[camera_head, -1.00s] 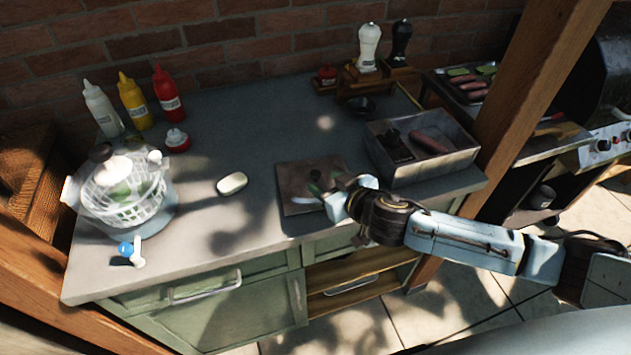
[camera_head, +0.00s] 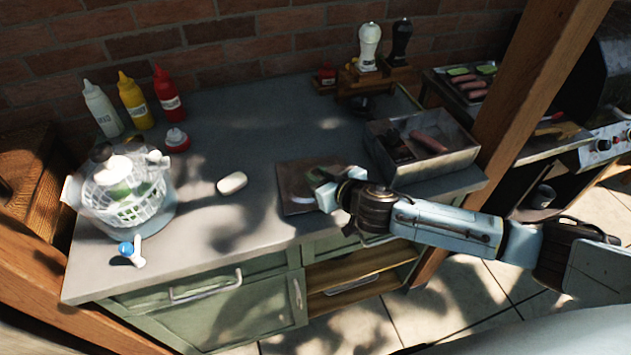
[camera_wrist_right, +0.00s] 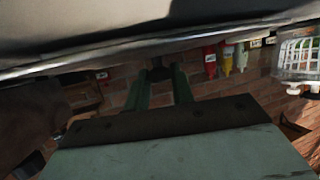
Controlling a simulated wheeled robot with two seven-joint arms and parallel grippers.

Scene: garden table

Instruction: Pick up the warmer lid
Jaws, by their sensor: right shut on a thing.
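The warmer lid (camera_head: 292,170) is a flat, square, dark metal plate with a small knob, at the front middle of the counter. My right gripper (camera_head: 324,186) is over its right half, reaching in from the right and covering the knob. In the right wrist view my right gripper (camera_wrist_right: 161,88) has its two green fingers shut on the dark knob (camera_wrist_right: 158,72). The lid (camera_wrist_right: 130,28) fills the top of that view as a grey surface. I cannot tell whether the lid is clear of the counter. My left gripper is not in view.
A metal box (camera_head: 432,166) with a sausage and dark items stands right of the lid. A white soap-like block (camera_head: 232,183) lies left of it. A wooden post (camera_head: 530,75) rises at right.

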